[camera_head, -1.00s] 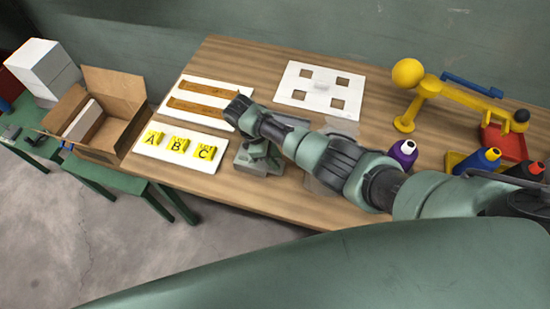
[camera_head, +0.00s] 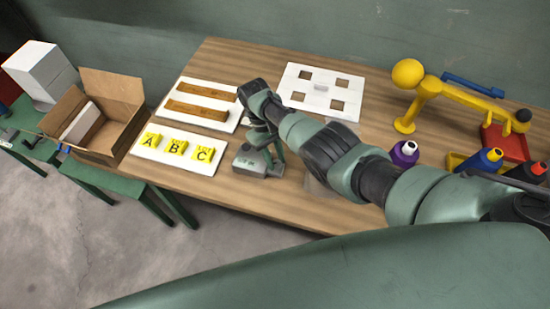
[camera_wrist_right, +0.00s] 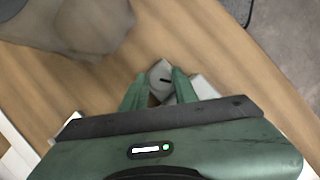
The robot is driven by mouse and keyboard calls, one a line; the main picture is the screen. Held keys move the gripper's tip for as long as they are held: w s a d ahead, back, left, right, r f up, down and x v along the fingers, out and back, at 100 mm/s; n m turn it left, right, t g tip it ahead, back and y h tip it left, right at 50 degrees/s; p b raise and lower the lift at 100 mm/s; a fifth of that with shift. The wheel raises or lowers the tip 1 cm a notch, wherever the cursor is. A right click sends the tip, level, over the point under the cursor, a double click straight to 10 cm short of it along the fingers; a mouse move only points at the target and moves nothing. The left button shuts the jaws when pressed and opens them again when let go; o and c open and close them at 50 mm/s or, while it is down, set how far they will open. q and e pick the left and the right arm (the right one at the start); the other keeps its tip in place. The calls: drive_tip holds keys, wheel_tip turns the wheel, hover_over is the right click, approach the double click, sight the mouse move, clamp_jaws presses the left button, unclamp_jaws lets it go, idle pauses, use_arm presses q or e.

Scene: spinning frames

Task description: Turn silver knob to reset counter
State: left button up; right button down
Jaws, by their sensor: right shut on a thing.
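The counter (camera_head: 248,162) is a small grey-green box near the table's front edge, right of the A, B, C blocks. My right gripper (camera_head: 272,158) reaches down to the right side of the counter. In the right wrist view, the two green fingers (camera_wrist_right: 160,88) close around a small light-grey piece with a dark mark, the silver knob (camera_wrist_right: 161,75). The fingers and arm hide most of the knob, and in the head view it cannot be made out. My left gripper is not in view.
Lettered yellow blocks on a white board (camera_head: 146,152) lie left of the counter. Behind are a board with wooden strips (camera_head: 180,90) and a white plate with square holes (camera_head: 320,72). A purple spool (camera_head: 404,153) and a yellow stand (camera_head: 425,95) are to the right.

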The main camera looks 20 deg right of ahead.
drive_tip(key=shift+m, duration=0.3)
drive_tip(key=c, duration=1.1)
unclamp_jaws()
